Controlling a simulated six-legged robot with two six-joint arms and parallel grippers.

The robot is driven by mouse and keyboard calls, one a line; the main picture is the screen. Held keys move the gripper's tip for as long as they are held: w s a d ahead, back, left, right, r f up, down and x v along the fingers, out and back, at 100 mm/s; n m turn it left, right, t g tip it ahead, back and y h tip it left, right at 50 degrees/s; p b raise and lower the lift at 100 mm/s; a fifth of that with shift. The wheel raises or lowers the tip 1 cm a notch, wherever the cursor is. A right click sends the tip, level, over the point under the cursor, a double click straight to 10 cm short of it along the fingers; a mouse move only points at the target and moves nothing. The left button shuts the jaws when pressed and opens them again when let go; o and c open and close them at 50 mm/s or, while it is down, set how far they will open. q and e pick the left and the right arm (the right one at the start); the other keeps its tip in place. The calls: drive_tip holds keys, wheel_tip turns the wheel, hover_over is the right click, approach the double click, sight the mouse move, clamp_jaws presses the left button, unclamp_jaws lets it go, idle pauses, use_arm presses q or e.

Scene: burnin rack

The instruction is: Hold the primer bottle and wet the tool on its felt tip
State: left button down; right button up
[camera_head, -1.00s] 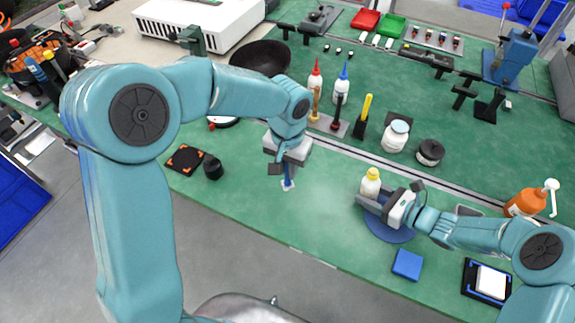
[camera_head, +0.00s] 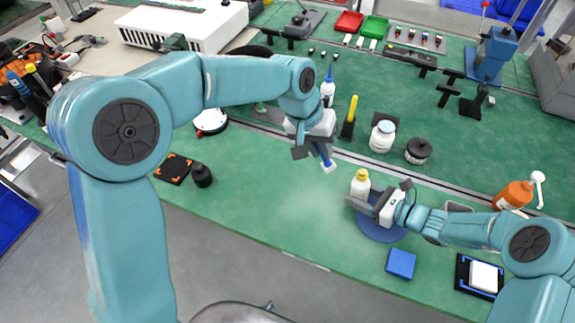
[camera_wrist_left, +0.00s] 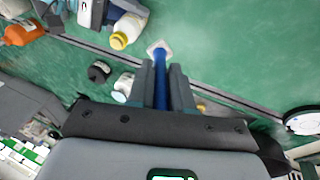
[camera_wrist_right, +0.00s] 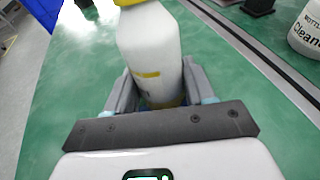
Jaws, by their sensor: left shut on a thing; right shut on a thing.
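The primer bottle, white with a yellow top (camera_head: 360,184), stands upright over a round blue mat (camera_head: 378,229). My right gripper (camera_head: 362,202) is shut around its body; the right wrist view shows the white bottle (camera_wrist_right: 150,55) between both fingers. My left gripper (camera_head: 318,148) is shut on a blue-handled tool with a pale flat head (camera_head: 328,167). The tool hangs in the air, to the left of and a little above the bottle, apart from it. In the left wrist view the tool (camera_wrist_left: 160,75) points out between the fingers, and the yellow top (camera_wrist_left: 119,41) is nearby. The felt tip cannot be made out.
A white jar (camera_head: 382,136), a dark round jar (camera_head: 418,151) and a yellow-handled tool (camera_head: 350,117) stand behind. A blue block (camera_head: 401,263) lies in front of the mat. An orange pump bottle (camera_head: 515,194) is at right.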

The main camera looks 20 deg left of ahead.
use_arm(q)
drive_tip(key=w+d+r+t+h, duration=0.1)
drive_tip(key=d+r+h, duration=0.1)
drive_tip(key=d+r, duration=0.45)
drive_tip(key=shift+h, duration=0.3)
drive_tip(key=shift+w+f, duration=0.15)
drive_tip(key=shift+f, duration=2.75)
drive_tip(key=shift+f, duration=0.7)
wheel_tip(320, 180, up, 7)
